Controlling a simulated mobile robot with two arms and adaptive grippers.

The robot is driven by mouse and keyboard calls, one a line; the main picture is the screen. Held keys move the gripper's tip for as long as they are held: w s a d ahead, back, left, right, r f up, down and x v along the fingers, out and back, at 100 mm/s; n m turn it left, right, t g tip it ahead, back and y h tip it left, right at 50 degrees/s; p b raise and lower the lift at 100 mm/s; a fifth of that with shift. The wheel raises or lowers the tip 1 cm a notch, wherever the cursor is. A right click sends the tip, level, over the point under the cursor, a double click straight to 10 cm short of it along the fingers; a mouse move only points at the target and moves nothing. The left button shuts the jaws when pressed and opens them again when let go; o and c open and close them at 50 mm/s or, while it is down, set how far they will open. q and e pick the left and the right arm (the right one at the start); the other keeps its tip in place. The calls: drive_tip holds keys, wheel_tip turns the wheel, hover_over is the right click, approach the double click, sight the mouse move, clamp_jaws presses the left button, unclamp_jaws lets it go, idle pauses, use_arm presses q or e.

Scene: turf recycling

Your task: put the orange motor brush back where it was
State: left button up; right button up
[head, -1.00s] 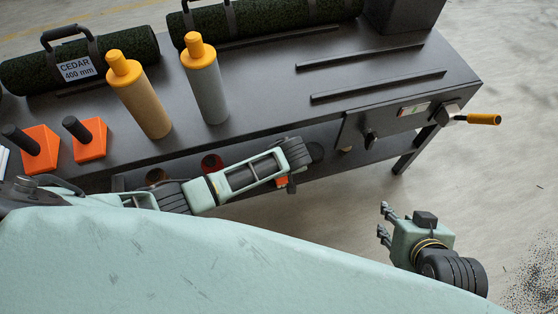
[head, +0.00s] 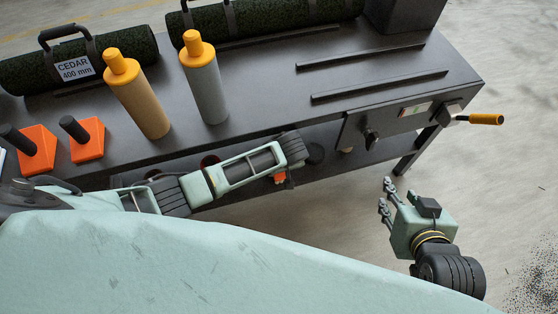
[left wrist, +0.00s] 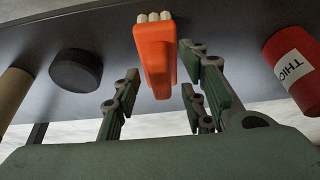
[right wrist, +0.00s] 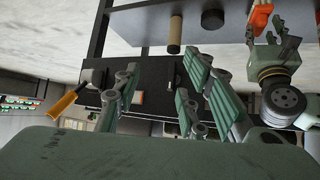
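The orange motor brush (left wrist: 154,60), with pale pegs at one end, shows in the left wrist view against the table's dark lower shelf. My left gripper (left wrist: 158,78) is open, with its fingers spread to either side of the brush and no clear contact. In the head view, my left wrist hides most of them, and only a bit of orange (head: 280,178) shows below it. The right wrist view shows the brush (right wrist: 262,18) next to my left gripper's fingers (right wrist: 278,48). My right gripper (head: 385,196) is open and empty, off the table's right end.
On the lower shelf, a red can (left wrist: 292,68), a black disc (left wrist: 76,70) and a tan cylinder (left wrist: 14,95) flank the brush. The table top (head: 270,110) above carries two orange-capped bottles, orange blocks with black handles and turf rolls. A crank (head: 485,119) sticks out right.

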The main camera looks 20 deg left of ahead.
use_arm(q)
drive_tip(key=shift+r, duration=0.15)
use_arm(e)
drive_tip(key=shift+s, duration=0.1)
